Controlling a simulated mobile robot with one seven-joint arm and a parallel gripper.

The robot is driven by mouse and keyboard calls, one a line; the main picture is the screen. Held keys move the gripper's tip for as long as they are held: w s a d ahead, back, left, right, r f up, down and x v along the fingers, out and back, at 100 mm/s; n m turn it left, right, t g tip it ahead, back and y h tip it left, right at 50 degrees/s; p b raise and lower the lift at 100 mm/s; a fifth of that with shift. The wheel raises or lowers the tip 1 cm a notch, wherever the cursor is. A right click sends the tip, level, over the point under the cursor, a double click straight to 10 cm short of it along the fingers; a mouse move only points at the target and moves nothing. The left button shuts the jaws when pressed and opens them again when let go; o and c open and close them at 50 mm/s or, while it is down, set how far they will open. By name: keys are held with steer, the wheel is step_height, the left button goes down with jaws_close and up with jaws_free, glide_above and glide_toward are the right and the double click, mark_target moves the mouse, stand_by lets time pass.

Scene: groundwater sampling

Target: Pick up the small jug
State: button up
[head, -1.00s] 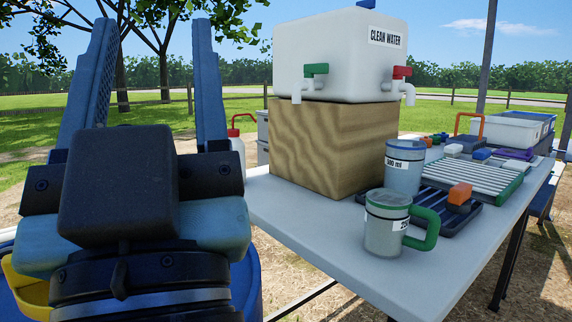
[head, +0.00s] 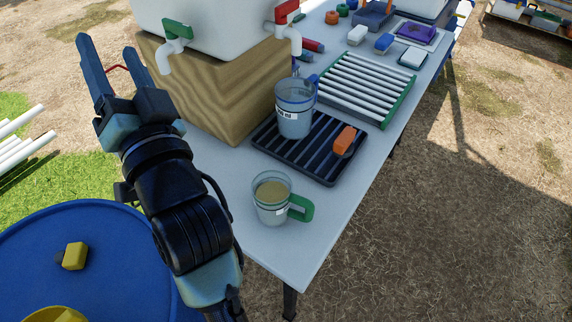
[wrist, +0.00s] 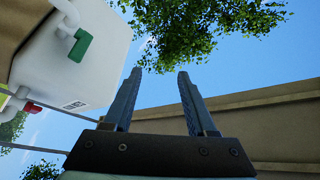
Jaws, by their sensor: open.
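The small jug (head: 271,200) is a clear cup with a green handle pointing right and a white label. It stands upright near the front corner of the table and holds a brownish content. A larger clear jug (head: 295,108) with a blue handle stands behind it on a dark ribbed rack. My gripper (head: 101,68) is open and empty, raised to the left of the table and well apart from the small jug. In the wrist view my gripper (wrist: 157,88) points up at sky and leaves, and no jug shows there.
A white water tank (head: 215,25) with green and red taps sits on a wooden block (head: 215,95). An orange item (head: 345,140) lies on the dark rack (head: 318,168), right of the larger jug. A blue drum (head: 60,225) stands left. The table (head: 300,250) is bare around the small jug.

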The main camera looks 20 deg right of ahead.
step_height(320, 180, down, 3)
steer(key=m+t+h, duration=0.2)
steer(key=m, duration=0.6)
steer(key=m+g+h, duration=1.2)
steer(key=m+h, duration=0.6)
steer(key=m, duration=1.5)
glide_toward(284, 205)
steer(key=d, duration=0.1)
steer(key=d+f, duration=0.1)
steer(key=s+d+f, duration=0.1)
steer(key=d, duration=0.1)
steer(key=shift+p, duration=0.35)
steer(key=shift+s+d+f, duration=0.1)
steer(key=shift+d+f, duration=0.1)
steer(key=shift+f, duration=0.05)
steer(key=x, duration=0.4)
steer(key=p+x, duration=0.1)
steer(key=x, duration=0.3)
steer(key=p+x, duration=0.1)
steer(key=x, duration=0.3)
steer(key=shift+s+d, duration=0.1)
steer(key=shift+d, duration=0.4)
jaws_close()
steer(key=shift+r, duration=0.15)
